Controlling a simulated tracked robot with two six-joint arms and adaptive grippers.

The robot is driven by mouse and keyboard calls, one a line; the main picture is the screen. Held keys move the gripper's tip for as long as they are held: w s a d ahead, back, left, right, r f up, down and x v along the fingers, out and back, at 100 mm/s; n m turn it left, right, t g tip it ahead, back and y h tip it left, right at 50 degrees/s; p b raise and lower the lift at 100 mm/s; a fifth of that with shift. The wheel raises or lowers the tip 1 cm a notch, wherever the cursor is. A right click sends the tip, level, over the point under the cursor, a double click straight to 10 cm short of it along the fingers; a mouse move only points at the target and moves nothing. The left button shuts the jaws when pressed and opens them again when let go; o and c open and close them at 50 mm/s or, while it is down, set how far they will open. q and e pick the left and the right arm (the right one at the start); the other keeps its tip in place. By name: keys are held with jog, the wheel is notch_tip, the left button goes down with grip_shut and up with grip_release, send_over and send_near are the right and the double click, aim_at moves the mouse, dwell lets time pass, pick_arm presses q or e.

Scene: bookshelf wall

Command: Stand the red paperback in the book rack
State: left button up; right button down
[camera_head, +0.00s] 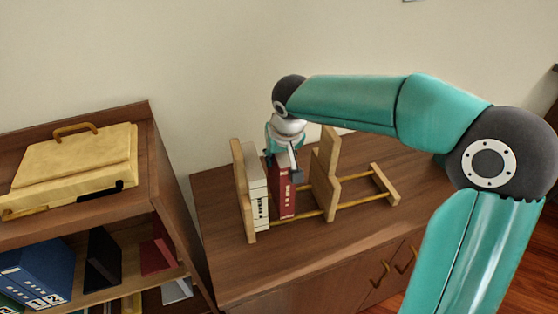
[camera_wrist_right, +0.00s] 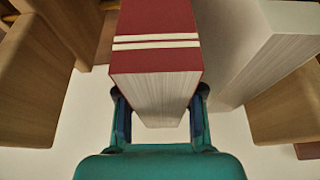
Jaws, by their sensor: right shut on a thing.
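The red paperback (camera_head: 284,195) stands upright in the wooden book rack (camera_head: 331,190), just right of a white book (camera_head: 256,190). My right gripper (camera_head: 284,168) comes down from above and is shut on the red paperback. In the right wrist view the red paperback (camera_wrist_right: 155,50) sits between the two fingers of the gripper (camera_wrist_right: 160,115), its page edges facing the camera. The white book (camera_wrist_right: 270,50) is close beside it there. Whether the paperback's lower edge touches the rack is hard to tell. My left gripper is not in view.
The rack stands on a brown cabinet top (camera_head: 225,265), with an empty section to the right of its middle divider. A bookshelf (camera_head: 165,235) at left holds blue binders (camera_head: 38,272) and other books, with a yellowish case (camera_head: 75,165) on top.

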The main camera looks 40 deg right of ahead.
jog(key=shift+f, duration=0.65)
jog(key=c, duration=1)
grip_release()
jog(key=shift+f, duration=0.1)
jog(key=v, duration=1.2)
jog(key=shift+s, duration=0.15)
